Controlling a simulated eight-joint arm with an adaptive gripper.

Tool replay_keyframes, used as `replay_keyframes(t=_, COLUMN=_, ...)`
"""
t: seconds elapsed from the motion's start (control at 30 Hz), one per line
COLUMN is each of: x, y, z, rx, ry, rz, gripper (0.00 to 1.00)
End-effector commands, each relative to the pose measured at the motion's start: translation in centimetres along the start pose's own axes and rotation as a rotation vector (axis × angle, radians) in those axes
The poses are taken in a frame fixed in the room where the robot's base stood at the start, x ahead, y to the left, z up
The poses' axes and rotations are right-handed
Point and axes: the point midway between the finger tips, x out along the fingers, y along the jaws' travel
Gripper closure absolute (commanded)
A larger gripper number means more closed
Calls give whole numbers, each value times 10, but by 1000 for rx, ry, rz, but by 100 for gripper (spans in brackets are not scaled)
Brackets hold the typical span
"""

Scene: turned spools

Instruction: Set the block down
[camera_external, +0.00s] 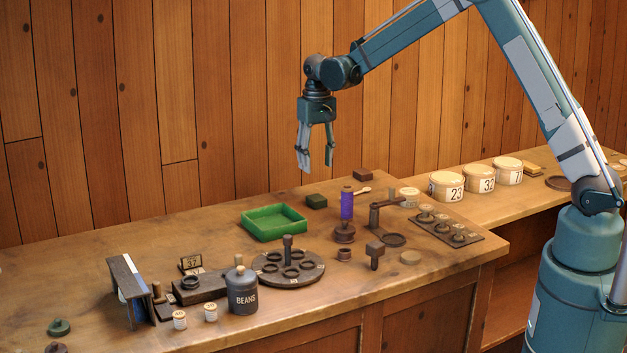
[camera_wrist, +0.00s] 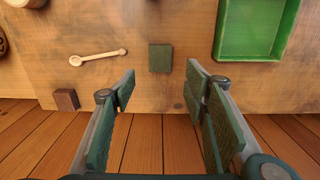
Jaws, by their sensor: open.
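My gripper (camera_external: 316,168) is open and empty, high above the back of the table, with its fingers pointing down. In the wrist view its two fingers (camera_wrist: 160,88) stand wide apart with nothing between them. A small dark green block (camera_external: 316,201) lies on the table below, and it shows in the wrist view (camera_wrist: 160,58) just beyond the fingertips. A small dark brown block (camera_external: 362,174) lies near the table's back edge, and in the wrist view (camera_wrist: 66,99) it is left of the fingers. Both blocks are apart from my gripper. Which one the task means cannot be told.
A green tray (camera_external: 274,235) lies left of the green block, empty. A purple spool (camera_external: 347,204) stands upright on a dark base. A wooden spoon (camera_wrist: 97,58) lies between the blocks. A round holed stand (camera_external: 288,281) and a beans jar (camera_external: 241,291) are nearer the front.

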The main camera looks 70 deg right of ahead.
Motion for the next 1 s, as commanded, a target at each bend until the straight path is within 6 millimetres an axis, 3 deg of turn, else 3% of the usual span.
replay_keyframes(t=0.8, x=-8, y=0, z=1, rx=-1, ry=1, rz=0, gripper=55)
replay_keyframes(t=1.0, x=-19, y=-4, z=9, rx=-13, ry=10, rz=-3, gripper=55)
